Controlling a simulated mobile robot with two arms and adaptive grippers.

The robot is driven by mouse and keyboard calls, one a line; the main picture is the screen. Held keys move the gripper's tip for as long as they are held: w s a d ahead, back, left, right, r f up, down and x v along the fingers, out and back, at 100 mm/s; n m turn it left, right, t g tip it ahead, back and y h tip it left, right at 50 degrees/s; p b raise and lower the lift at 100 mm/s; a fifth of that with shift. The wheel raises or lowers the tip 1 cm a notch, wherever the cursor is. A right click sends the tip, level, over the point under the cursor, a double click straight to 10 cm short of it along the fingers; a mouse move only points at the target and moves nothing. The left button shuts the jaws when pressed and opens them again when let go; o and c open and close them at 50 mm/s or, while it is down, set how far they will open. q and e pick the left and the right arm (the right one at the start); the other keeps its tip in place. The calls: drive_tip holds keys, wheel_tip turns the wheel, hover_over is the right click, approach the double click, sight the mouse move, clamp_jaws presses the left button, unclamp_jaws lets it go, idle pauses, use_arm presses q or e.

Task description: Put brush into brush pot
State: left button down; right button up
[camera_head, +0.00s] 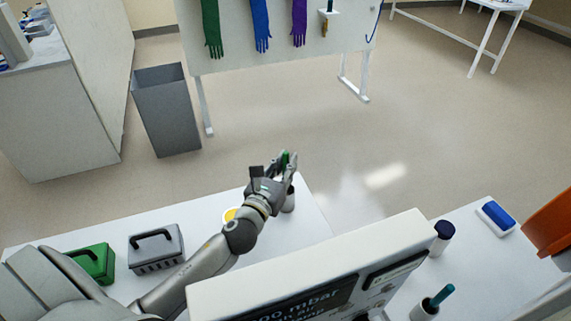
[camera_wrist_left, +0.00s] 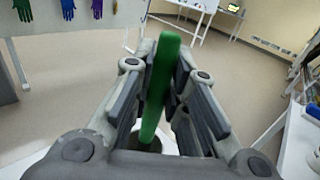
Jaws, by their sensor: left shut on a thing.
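My left gripper (camera_head: 284,166) is shut on the green brush (camera_wrist_left: 160,85), above the far right part of the left white table. The brush handle stands up between the fingers in the left wrist view, slightly tilted; only a bit of green shows in the head view. A dark grey pot (camera_head: 289,201) stands on the table just below the gripper, partly hidden by it. In the left wrist view the brush's lower part lies over the pot; I cannot tell whether its tip is inside. My right gripper is not in view.
A yellow-and-white round thing (camera_head: 231,215), a grey toolbox (camera_head: 155,250) and a green box (camera_head: 95,262) stand on the left table. A white panel (camera_head: 330,270) fills the front middle. On the right table stands a pot (camera_head: 424,311) with a teal handle in it.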

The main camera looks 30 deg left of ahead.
use_arm(q)
drive_tip(key=shift+f, duration=0.35)
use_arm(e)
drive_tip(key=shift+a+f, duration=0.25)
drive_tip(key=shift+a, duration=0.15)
use_arm(q)
drive_tip(key=shift+f+b, duration=0.2)
drive_tip(key=shift+b, duration=0.15)
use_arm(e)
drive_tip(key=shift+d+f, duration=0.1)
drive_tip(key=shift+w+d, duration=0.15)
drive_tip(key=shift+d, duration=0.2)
use_arm(q)
drive_tip(key=c, duration=1.3)
unclamp_jaws()
drive_tip(key=shift+c, duration=0.2)
drive_tip(key=shift+r, duration=0.15)
